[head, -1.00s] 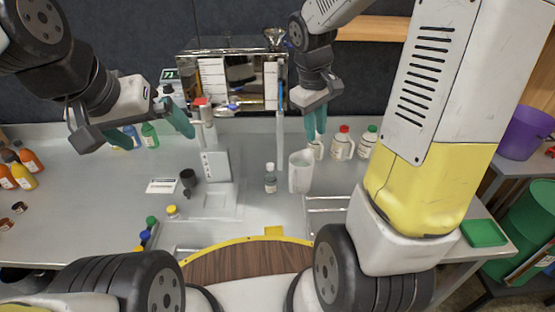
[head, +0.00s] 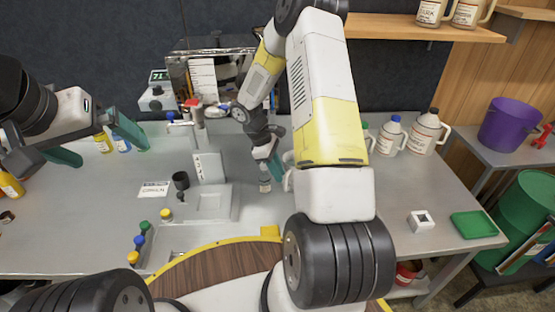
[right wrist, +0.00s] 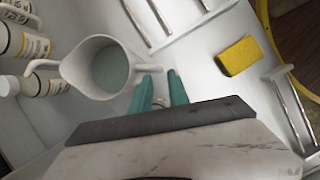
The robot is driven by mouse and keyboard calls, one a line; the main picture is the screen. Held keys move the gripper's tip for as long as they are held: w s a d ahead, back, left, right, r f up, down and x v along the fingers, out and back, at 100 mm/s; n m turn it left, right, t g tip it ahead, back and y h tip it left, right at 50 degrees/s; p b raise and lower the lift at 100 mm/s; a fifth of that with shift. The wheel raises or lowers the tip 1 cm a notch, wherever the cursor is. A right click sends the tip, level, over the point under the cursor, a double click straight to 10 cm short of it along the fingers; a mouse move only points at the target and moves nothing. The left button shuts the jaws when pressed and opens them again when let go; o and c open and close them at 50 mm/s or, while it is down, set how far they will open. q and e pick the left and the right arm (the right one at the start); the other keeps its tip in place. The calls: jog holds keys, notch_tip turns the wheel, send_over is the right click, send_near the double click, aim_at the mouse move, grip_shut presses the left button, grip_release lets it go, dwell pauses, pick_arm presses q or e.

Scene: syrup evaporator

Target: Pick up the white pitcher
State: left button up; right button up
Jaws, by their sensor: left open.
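The white pitcher (right wrist: 88,88) stands upright on the counter in the right wrist view, with pale liquid or a pale floor inside. In the head view only a sliver of the pitcher (head: 288,181) shows; my right arm hides the rest. My right gripper (head: 273,172) is low, just left of the pitcher. In the right wrist view its fingers (right wrist: 161,76) are apart with no pitcher wall between them. My left gripper (head: 95,145) is open and empty above the counter's left side.
White jugs (head: 424,133) stand at the back right. A yellow sponge-like block (right wrist: 238,56) lies near metal rails.

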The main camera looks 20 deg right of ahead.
jog(key=x, duration=0.5)
jog(key=shift+f, duration=0.15)
grip_shut()
jog(key=shift+d, duration=0.1)
dwell(1.1)
